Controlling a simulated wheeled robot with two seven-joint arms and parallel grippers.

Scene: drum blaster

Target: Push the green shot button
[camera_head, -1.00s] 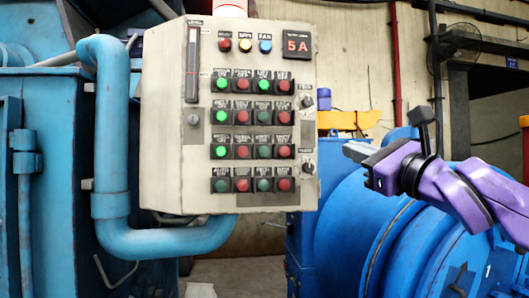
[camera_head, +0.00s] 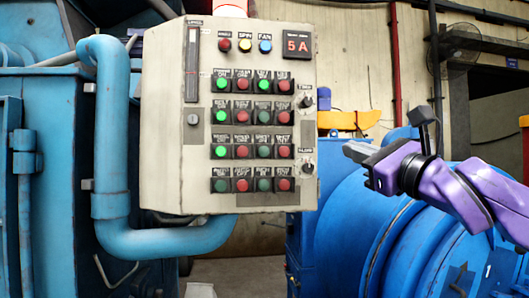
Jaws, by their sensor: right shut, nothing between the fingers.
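The control panel (camera_head: 165,150) is a beige box with rows of green and red buttons, in the middle of the head view. Green buttons stand in the first and third columns, such as the top left one (camera_head: 221,85) and the one in the third row (camera_head: 219,152). Some look lit, others dim. The labels are too small to read, so I cannot tell which is the shot button. My right gripper (camera_head: 352,150) is shut and empty, to the right of the panel and apart from it, pointing left. My left gripper is not in view.
Red, yellow and blue lamps and a red "5A" display (camera_head: 297,45) are at the panel's top. A thick blue pipe (camera_head: 110,140) runs along its left side. A large blue drum (camera_head: 350,230) stands at the lower right, with a yellow part (camera_head: 340,120) above it.

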